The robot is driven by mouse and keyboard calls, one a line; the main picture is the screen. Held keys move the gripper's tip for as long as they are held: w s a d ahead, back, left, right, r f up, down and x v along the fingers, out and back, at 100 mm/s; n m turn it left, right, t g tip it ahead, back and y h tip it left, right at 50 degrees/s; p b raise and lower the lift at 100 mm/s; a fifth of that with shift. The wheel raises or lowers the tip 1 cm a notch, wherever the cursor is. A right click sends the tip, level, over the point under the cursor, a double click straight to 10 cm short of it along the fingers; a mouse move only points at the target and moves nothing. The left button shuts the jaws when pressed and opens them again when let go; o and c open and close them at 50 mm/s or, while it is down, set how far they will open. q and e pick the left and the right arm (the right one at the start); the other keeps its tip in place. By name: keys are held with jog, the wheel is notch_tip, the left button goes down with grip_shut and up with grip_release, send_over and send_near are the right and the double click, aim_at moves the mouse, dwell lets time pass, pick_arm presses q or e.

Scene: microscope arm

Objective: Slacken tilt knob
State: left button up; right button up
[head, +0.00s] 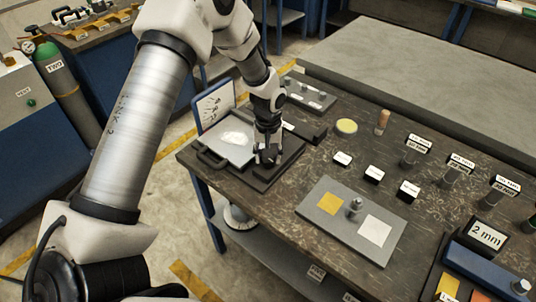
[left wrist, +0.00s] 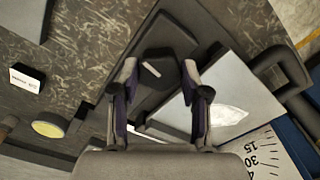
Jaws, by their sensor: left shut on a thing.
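The tilt knob (left wrist: 152,72) is a dark, faceted knob on the black base of the tilting fixture at the table's left corner. My left gripper (head: 269,155) reaches down to it from above. In the left wrist view my left gripper's fingers (left wrist: 159,68) stand on both sides of the knob and are shut on it. The fixture's grey plate (head: 213,145) bears a pale patch and lies beside the knob. A white angle scale (head: 216,103) with dark marks stands behind the plate. Most of the knob is hidden by the fingers in the head view. My right gripper does not show.
A grey board (head: 330,228) with yellow and white squares lies at the front. Small labelled blocks (head: 373,174), a round yellow pad (head: 346,126) and a wooden peg (head: 382,120) stand to the right. A black handle (head: 211,159) juts at the table's left edge.

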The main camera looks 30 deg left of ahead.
pick_arm(q)
jog(key=o, duration=1.1)
jog(key=shift+f, duration=0.1)
jog(key=shift+o, duration=0.2)
notch_tip(320, 180, up, 12)
